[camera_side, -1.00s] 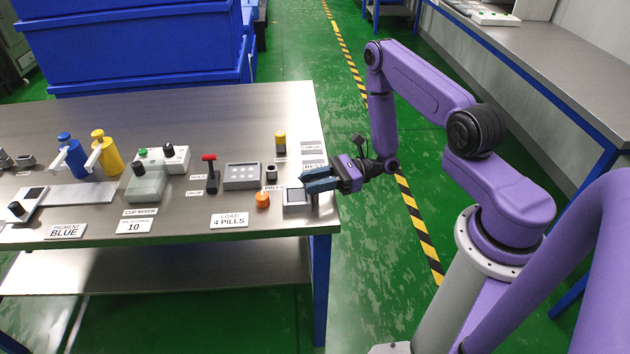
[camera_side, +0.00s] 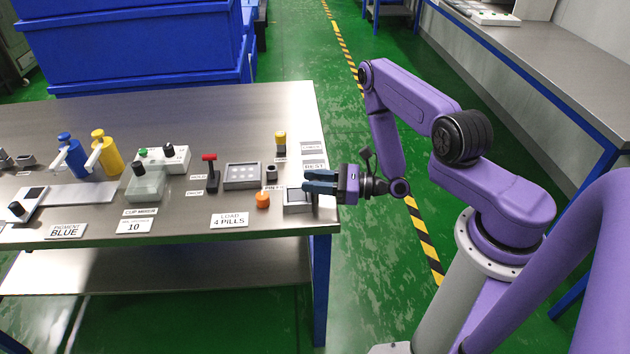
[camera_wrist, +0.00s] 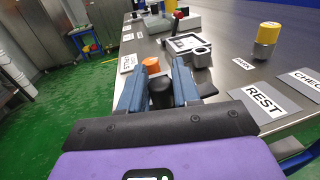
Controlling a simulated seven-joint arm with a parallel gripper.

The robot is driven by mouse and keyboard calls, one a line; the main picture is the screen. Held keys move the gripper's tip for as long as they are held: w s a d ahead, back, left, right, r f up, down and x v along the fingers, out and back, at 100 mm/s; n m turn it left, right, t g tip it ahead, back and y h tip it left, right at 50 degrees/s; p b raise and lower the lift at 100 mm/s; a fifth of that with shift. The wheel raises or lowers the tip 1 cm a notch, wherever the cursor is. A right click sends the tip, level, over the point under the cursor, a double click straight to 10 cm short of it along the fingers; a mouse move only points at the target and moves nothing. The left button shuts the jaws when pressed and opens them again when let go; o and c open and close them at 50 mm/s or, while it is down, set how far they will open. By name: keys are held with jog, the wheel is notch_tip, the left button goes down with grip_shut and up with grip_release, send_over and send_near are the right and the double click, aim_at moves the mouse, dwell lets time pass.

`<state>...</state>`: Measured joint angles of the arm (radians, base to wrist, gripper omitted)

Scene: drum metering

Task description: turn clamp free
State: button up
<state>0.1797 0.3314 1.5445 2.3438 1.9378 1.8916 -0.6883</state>
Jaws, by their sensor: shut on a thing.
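My gripper (camera_side: 307,187) is at the right edge of the table, level with its fingers pointing left over a small grey box (camera_side: 297,207). In the wrist view, the blue fingers (camera_wrist: 160,78) are shut around a black knob (camera_wrist: 161,96), which stands between them. The side view hides this knob behind the fingers. I cannot tell whether the knob belongs to the clamp or how far it is turned. An orange knob (camera_side: 262,199) is left of the fingertips, apart from them; it also shows in the wrist view (camera_wrist: 150,64).
A framed tray (camera_side: 242,185) and a red-handled lever (camera_side: 211,172) are farther left. The REST label (camera_side: 314,165) lies flat near the table's right edge. The aisle right of the table is clear.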

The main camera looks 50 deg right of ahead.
jog(key=shift+m+t+h, duration=0.4)
jog(key=shift+h, duration=0.1)
jog(key=o, duration=0.9)
jog(key=shift+v, duration=8.75)
